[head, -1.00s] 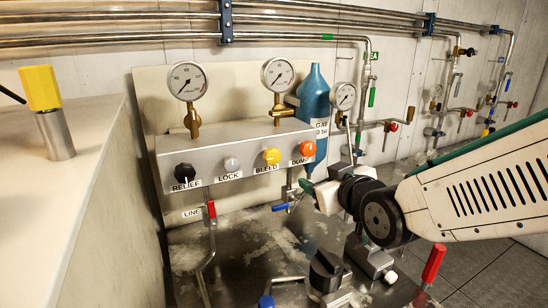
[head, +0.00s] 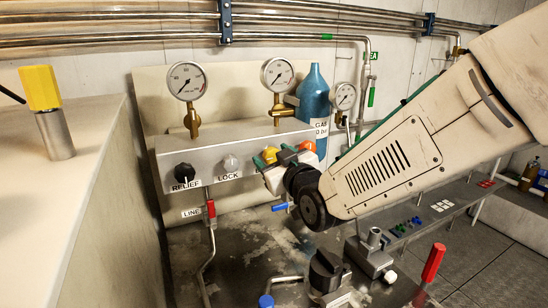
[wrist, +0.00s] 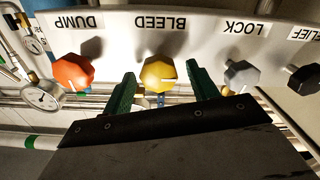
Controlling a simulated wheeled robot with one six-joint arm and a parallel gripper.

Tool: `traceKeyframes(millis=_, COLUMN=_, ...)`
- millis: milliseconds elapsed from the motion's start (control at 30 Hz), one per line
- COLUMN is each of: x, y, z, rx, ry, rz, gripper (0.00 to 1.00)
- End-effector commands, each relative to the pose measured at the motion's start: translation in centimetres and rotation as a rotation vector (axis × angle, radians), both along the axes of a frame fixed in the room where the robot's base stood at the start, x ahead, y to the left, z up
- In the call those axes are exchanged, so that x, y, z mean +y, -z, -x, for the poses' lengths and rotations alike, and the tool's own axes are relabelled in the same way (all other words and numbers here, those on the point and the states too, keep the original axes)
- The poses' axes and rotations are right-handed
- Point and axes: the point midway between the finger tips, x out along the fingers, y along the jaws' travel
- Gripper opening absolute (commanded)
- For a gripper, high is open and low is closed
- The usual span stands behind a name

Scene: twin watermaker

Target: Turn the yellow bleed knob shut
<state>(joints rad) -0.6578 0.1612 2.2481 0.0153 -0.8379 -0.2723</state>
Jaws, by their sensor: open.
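The yellow bleed knob (head: 270,154) is on the front of the grey panel box, between the lock knob and the orange dump knob. In the wrist view the yellow knob (wrist: 158,73) shows upside down under its BLEED label. My gripper (head: 268,161) is right in front of it in the head view and covers its lower part and label. In the wrist view my gripper's two green fingers (wrist: 160,88) are open, one on each side of the yellow knob. I cannot tell whether they touch it.
The orange dump knob (wrist: 73,71) and grey lock knob (wrist: 241,74) sit close beside the fingers. The black relief knob (head: 184,172) is farther left. Two gauges (head: 187,80) stand above the box (head: 210,150). A red-handled valve (head: 211,208) is below it.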

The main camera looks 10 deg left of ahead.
Motion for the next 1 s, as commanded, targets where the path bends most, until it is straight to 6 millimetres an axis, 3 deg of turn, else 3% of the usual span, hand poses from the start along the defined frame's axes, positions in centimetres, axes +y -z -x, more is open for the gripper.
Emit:
traceKeyframes(millis=200, x=0.00, y=-0.03, z=-0.02, rx=0.000, ry=0.000, rz=0.000, gripper=0.56)
traceKeyframes(millis=367, x=0.00, y=-0.03, z=-0.01, rx=0.000, ry=0.000, rz=0.000, gripper=0.14)
traceKeyframes(millis=733, x=-0.02, y=-0.03, z=0.00, rx=0.025, ry=0.000, rz=-0.034, gripper=0.14)
traceKeyframes(millis=1000, x=-0.07, y=-0.04, z=-0.04, rx=0.125, ry=0.000, rz=-0.166, gripper=0.14)
